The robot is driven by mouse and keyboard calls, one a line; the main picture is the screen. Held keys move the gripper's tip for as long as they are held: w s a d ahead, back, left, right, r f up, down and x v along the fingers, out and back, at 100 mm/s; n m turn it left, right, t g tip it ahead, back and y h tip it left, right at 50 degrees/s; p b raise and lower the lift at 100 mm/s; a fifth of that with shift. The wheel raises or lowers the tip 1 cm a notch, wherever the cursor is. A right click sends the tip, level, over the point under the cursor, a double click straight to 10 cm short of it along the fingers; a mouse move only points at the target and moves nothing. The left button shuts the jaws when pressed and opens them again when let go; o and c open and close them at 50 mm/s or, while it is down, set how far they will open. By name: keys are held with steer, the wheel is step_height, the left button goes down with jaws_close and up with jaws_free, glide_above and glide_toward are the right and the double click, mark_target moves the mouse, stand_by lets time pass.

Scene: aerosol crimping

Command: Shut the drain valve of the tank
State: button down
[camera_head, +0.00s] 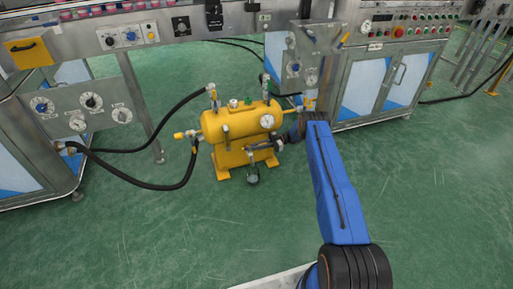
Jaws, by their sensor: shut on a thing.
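The yellow tank (225,122) stands on yellow feet on the floor, with a round gauge on its front right. Its drain valve (251,160) is small and hangs below the front of the tank; its handle position is too small to tell. My gripper (252,148) reaches in from the right, low in front of the tank, and is shut at the top of the drain valve. The gripped part is mostly hidden by the fingers, and appears to be the valve's handle.
Black hoses (135,172) run from the tank's left side to a steel cabinet (85,115). Another cabinet (385,85) stands behind at right. The green floor (150,235) in front is clear.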

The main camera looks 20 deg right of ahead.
steer(key=c, duration=1.7)
jaws_free()
steer(key=shift+c, duration=0.2)
steer(key=w+d, duration=0.1)
steer(key=d, duration=1.6)
steer(key=shift+w, duration=0.15)
steer(key=shift+d, duration=0.15)
